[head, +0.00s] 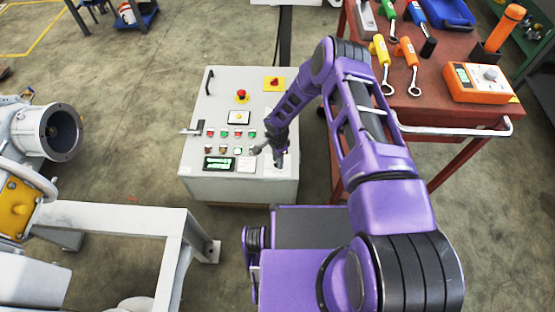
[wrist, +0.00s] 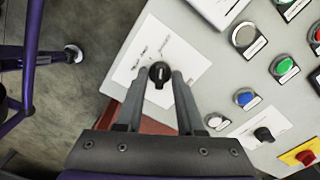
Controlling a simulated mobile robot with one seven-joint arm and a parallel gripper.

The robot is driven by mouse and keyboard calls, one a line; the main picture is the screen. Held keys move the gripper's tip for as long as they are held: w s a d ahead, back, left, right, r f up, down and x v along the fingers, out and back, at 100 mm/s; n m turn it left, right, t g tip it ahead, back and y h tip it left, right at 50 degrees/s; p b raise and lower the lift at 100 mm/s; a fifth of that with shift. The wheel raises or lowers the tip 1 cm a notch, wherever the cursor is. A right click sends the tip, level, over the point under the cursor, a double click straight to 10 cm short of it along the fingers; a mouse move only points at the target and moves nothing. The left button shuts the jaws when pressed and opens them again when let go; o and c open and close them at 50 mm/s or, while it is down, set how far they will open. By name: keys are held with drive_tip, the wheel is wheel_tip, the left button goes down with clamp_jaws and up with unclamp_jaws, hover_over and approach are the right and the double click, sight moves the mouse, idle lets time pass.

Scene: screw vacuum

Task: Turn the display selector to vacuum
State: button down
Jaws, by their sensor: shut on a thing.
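The display selector is a small black knob (wrist: 160,73) on a white label plate (wrist: 182,62) with small printed text, too small to read. My gripper (wrist: 161,80) has one finger on each side of the knob and is shut on it. In the head view my gripper (head: 270,150) reaches down to the lower right part of the light grey control cabinet (head: 262,188). There the gripper and wrist largely hide the selector. Which printed position the knob points at cannot be told.
A green-lit display (head: 218,163) sits left of my gripper on the panel. Several coloured buttons, a black knob (wrist: 263,134) and a red switch on yellow (wrist: 304,156) are near. A red tool cart (head: 440,110) stands at the right, a grey machine frame (head: 120,220) at the left.

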drive_tip(key=shift+f+n, duration=0.1)
drive_tip(key=shift+n, duration=0.2)
drive_tip(key=shift+n+b, duration=0.9)
drive_tip(key=shift+b, duration=0.2)
drive_tip(key=n+b, duration=0.1)
drive_tip(key=n, duration=0.1)
drive_tip(key=shift+n+b, duration=0.3)
drive_tip(key=n, duration=0.6)
drive_tip(key=shift+b, duration=0.3)
drive_tip(key=n, duration=0.6)
drive_tip(key=shift+n, duration=0.3)
drive_tip(key=n, duration=0.6)
drive_tip(key=shift+n, duration=0.3)
